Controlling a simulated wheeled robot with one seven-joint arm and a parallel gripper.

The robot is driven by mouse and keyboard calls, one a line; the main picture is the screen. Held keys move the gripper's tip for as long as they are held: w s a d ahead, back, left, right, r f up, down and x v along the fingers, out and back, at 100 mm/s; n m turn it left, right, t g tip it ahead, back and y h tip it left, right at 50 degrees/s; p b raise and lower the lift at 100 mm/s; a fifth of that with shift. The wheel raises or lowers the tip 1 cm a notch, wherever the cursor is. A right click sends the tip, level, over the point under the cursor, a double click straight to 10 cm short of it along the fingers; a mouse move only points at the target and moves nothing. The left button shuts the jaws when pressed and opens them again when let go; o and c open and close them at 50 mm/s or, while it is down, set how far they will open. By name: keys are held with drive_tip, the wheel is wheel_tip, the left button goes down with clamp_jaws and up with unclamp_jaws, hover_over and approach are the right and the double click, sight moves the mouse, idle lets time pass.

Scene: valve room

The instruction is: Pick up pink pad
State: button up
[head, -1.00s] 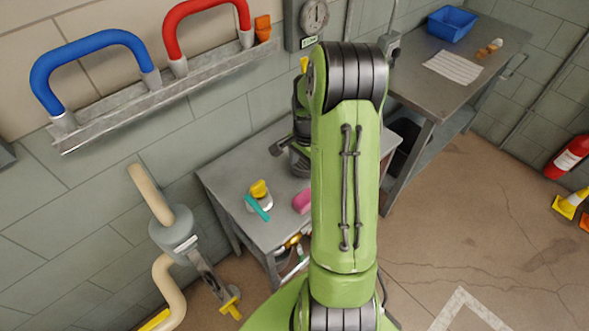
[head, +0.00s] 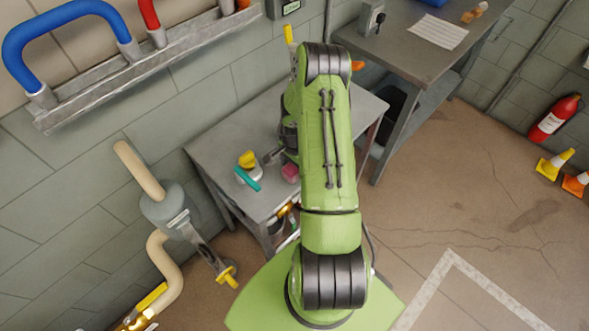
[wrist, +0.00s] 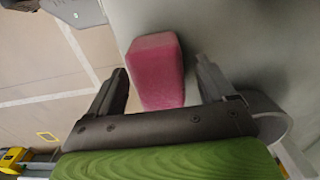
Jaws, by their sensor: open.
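The pink pad (head: 290,172) lies on the grey table (head: 222,143), partly hidden by my green arm in the head view. In the wrist view the pink pad (wrist: 157,70) shows as a block between and just beyond the fingers of my gripper (wrist: 160,85). The fingers are spread, with a gap on either side of the pad, and hold nothing. In the head view part of my gripper (head: 272,156) shows just left of the arm, close beside the pad.
A beige pipe (head: 138,170) stands left of the table. A workbench (head: 400,60) stands behind right.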

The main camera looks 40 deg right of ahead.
drive_tip(key=shift+s+r, duration=0.1)
drive_tip(key=shift+c, duration=0.5)
drive_tip(key=c, duration=0.9)
wheel_tip(320, 180, up, 10)
drive_tip(key=shift+c, duration=0.2)
